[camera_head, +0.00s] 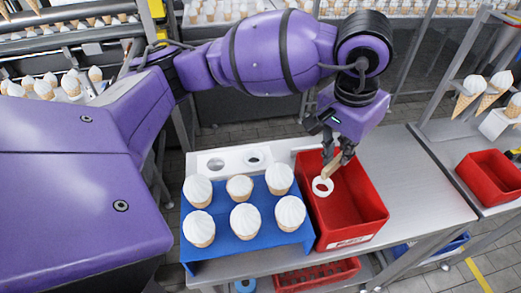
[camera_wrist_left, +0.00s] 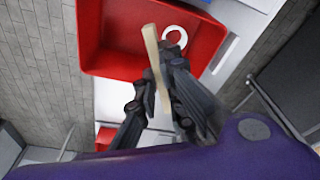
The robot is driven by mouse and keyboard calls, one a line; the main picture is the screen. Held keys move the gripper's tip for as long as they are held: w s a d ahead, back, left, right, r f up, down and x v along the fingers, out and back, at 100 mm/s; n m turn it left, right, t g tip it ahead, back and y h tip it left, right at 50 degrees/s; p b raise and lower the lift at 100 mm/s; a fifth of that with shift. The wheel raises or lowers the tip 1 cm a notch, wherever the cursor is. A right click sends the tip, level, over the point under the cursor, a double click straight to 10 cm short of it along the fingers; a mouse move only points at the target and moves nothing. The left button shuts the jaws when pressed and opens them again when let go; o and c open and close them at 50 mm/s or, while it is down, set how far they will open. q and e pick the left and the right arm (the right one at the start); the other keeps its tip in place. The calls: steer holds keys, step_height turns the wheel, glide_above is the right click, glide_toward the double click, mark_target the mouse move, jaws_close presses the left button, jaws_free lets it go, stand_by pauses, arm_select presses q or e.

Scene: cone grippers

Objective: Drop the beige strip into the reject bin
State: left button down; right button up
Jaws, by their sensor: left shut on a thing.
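The beige strip (camera_head: 331,168) is held in my left gripper (camera_head: 338,160), over the red reject bin (camera_head: 366,203). In the left wrist view the beige strip (camera_wrist_left: 155,65) stands between the dark fingers of my left gripper (camera_wrist_left: 160,82), its far end over the red bin (camera_wrist_left: 115,45). The gripper is shut on the strip. A white ring (camera_head: 322,186) shows at the bin's left side, just below the strip; it also shows in the left wrist view (camera_wrist_left: 175,37). I cannot tell whether the ring touches the strip. My right gripper is out of view.
A blue stand (camera_head: 235,251) with several white-topped cones is close to the bin's left. Behind it is a white plate (camera_head: 230,160) with holes. Bare grey table (camera_head: 420,180) lies to the right. Another red bin (camera_head: 492,177) stands further right.

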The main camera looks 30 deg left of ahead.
mark_target(337, 165)
arm_select(q)
steer(key=shift+f+b, duration=0.7)
steer(key=shift+f, duration=2.05)
steer(key=c, duration=1.8)
jaws_free()
steer(key=shift+r, duration=0.1)
steer(key=shift+o, duration=0.2)
steer(key=shift+r, duration=0.1)
steer(key=shift+r, duration=0.3)
steer(key=r, duration=0.3)
steer(key=s+r, duration=0.1)
steer(key=r, duration=0.3)
steer(key=s+r, duration=0.1)
steer(key=r, duration=0.3)
steer(key=shift+a, duration=0.2)
